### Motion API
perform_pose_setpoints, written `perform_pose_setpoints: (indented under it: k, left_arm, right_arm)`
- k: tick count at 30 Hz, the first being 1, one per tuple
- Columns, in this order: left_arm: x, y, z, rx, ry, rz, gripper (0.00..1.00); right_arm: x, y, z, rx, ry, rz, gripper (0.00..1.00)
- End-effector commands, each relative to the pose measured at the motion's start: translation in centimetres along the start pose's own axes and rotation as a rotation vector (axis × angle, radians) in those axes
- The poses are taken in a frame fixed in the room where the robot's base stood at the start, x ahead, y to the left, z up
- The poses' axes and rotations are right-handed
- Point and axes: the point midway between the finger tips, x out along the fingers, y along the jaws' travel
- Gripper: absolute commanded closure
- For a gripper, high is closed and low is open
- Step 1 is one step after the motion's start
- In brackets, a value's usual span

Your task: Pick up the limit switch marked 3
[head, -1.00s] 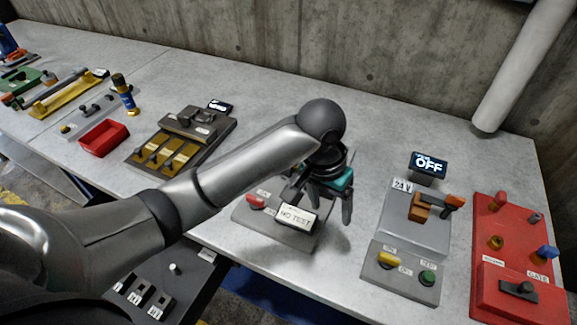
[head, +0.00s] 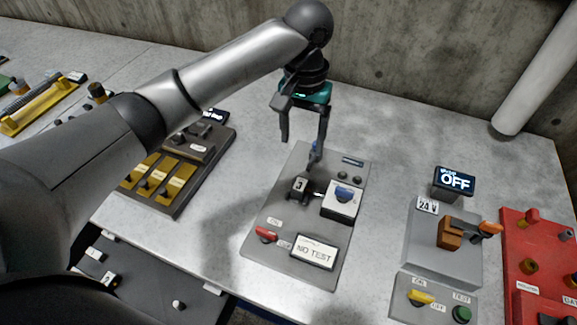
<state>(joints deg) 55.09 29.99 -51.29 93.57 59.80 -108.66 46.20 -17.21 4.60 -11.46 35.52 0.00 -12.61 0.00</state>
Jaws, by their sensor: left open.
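A small dark block marked 3 (head: 299,186), which looks like the limit switch, sits on the grey test panel (head: 262,222) in the middle of the table. A thin metal part sticks out from its right side toward a white block with a blue knob (head: 344,196). My left gripper (head: 303,140) is open and empty, fingers pointing down, above the panel's far end and beyond the block. A small blue part (head: 315,153) shows just below its right finger; I cannot tell whether they touch. My right gripper is not in view.
The panel also has a red switch (head: 266,234) and a NO TEST display (head: 314,252). A 24 V unit (head: 437,240) with an OFF screen (head: 455,181) and a red panel (head: 540,250) stand right. A dark holder with yellow strips (head: 160,180) stands left. A concrete wall is behind.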

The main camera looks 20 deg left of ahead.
Motion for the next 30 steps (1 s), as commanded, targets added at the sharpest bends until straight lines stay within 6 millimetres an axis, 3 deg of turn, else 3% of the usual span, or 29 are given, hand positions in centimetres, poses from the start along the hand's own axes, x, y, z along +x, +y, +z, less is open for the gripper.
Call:
perform_pose_setpoints:
  k: [5,15,23,30]
  left_arm:
    - [1.6,0.0,0.1,0.000,-0.003,0.000,0.25]
    - [8.5,0.0,0.0,-0.001,-0.002,-0.001,0.25]
    - [10.4,0.1,0.0,0.001,-0.002,0.000,0.25]
    - [13.9,0.2,-0.4,0.000,-0.002,-0.001,0.25]
  right_arm:
    - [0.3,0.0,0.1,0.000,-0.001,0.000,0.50]
    - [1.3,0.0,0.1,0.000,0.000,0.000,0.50]
    - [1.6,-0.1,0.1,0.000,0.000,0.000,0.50]
    - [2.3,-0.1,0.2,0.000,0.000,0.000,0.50]
